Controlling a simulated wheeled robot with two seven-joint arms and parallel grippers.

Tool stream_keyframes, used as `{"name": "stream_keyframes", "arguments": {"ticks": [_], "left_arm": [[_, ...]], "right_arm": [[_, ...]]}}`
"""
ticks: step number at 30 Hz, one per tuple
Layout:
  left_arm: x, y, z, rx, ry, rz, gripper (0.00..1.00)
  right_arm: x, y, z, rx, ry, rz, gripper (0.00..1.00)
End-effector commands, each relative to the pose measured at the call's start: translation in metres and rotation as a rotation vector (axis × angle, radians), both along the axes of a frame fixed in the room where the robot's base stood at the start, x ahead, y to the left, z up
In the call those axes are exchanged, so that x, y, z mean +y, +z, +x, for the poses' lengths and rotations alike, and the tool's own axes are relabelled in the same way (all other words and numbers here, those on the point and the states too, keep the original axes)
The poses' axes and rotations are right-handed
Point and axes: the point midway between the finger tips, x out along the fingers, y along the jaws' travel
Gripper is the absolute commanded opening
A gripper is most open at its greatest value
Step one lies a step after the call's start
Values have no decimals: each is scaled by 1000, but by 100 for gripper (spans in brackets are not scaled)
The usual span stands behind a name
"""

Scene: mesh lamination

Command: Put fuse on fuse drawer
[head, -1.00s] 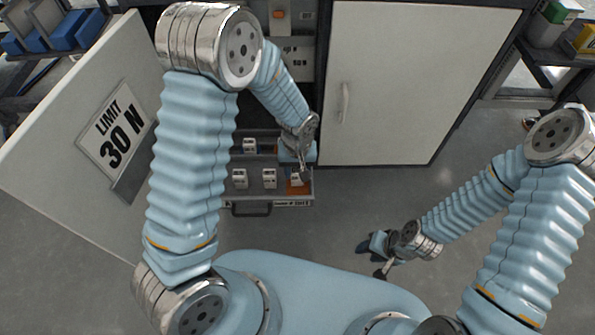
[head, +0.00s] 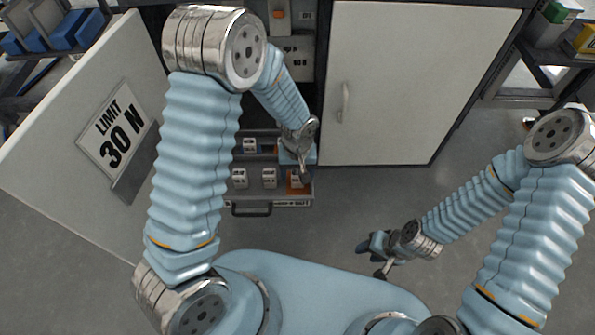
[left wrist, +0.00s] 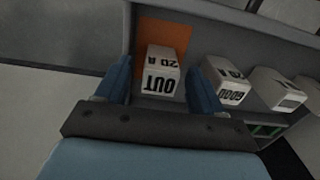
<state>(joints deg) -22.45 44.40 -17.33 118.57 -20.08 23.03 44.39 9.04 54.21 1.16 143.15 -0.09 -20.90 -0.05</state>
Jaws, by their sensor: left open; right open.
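The fuse, a white block marked "OUT 20 A" (left wrist: 162,72), sits on an orange patch (left wrist: 180,36) in a corner of the drawer in the left wrist view. My left gripper (left wrist: 158,80) is open, with one blue finger on each side of it; I see no firm grip. In the head view my left gripper (head: 304,172) is over the right end of the open fuse drawer (head: 225,194) and partly hides that fuse. Other white fuses (head: 269,178) stand in the drawer to the left. My right gripper (head: 373,254) is open and empty, low over the floor, far from the drawer.
An open cabinet door (head: 75,150) with a "LIMIT 30 N" sign stands left. A closed white door (head: 400,85) with a handle stands right of the drawer. Shelves with blue bins (head: 75,30) are at the far left. The floor in front is clear.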

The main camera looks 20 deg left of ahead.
Motion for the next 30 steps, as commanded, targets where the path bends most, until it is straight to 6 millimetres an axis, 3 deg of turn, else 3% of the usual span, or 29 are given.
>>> {"name": "stream_keyframes", "arguments": {"ticks": [15, 21, 30], "left_arm": [[0, 105, 1, -3, 0, -1, 68], [0, 120, 0, -1, 0, -1, 68], [0, 121, 0, 0, 0, 0, 68]], "right_arm": [[3, 8, -1, 1, 5, 4, 43], [3, 8, -1, 2, 5, 4, 43], [3, 8, -1, 2, 5, 4, 43]]}}
